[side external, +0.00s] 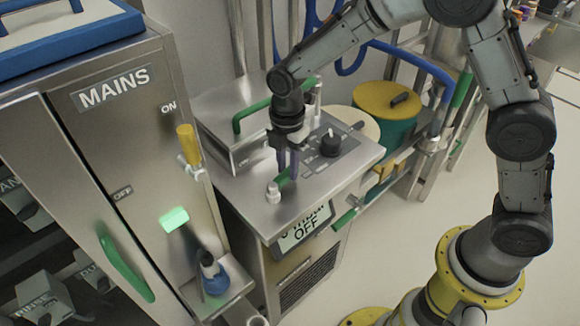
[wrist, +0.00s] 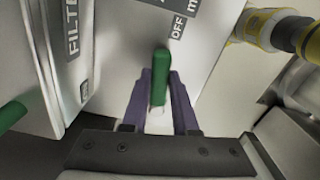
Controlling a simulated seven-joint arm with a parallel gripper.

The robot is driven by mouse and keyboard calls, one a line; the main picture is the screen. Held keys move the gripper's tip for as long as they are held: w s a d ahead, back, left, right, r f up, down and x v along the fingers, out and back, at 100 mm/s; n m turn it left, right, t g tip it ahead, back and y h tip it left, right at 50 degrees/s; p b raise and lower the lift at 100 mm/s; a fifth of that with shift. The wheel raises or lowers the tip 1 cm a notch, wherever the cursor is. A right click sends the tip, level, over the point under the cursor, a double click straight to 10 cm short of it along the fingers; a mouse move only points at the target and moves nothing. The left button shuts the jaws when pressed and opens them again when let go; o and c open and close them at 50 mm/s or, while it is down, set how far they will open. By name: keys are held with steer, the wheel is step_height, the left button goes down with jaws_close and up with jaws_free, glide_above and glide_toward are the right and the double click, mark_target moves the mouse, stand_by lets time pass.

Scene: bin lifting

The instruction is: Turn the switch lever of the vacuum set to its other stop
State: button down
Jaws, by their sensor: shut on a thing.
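The vacuum set is a steel cabinet (side external: 240,187) in the middle of the side view, with a sign ending in "OFF" (side external: 305,229) on its front. Its green switch lever (wrist: 160,72) stands between my fingers in the wrist view, near a small "OFF" label (wrist: 178,26). My gripper (side external: 287,176) points down over the cabinet top, its purple fingers shut on the lever. It also shows in the wrist view (wrist: 161,82). In the side view the fingers hide most of the lever, beside a silver post (side external: 273,191).
A black knob (side external: 331,144) stands on the panel behind my gripper. A box with a green handle (side external: 251,114) is at the back. The MAINS cabinet (side external: 150,130) rises close on the left, with a yellow-handled lever (side external: 187,145). Open floor lies at the right.

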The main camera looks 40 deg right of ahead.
steer(key=w+n, duration=0.1)
steer(key=n, duration=0.1)
steer(key=w+n, duration=0.1)
steer(key=n, duration=0.1)
steer(key=shift+a, duration=0.4)
steer(key=n, duration=0.2)
steer(key=w+a+n, duration=0.1)
steer(key=n, duration=0.1)
steer(key=shift+w+a, duration=0.1)
steer(key=shift+w, duration=0.05)
steer(key=n, duration=0.1)
steer(key=a+n, duration=0.1)
steer(key=n, duration=0.1)
steer(key=w+n, duration=0.1)
steer(key=shift+a+n, duration=0.3)
steer(key=shift+a, duration=0.05)
steer(key=shift+a+n, duration=0.4)
steer(key=shift+n, duration=0.45)
steer(key=shift+a+n, duration=0.4)
steer(key=shift+n, duration=0.45)
steer(key=c, duration=0.7)
jaws_free()
step_height(320, 180, up, 14)
steer(key=shift+f, duration=0.1)
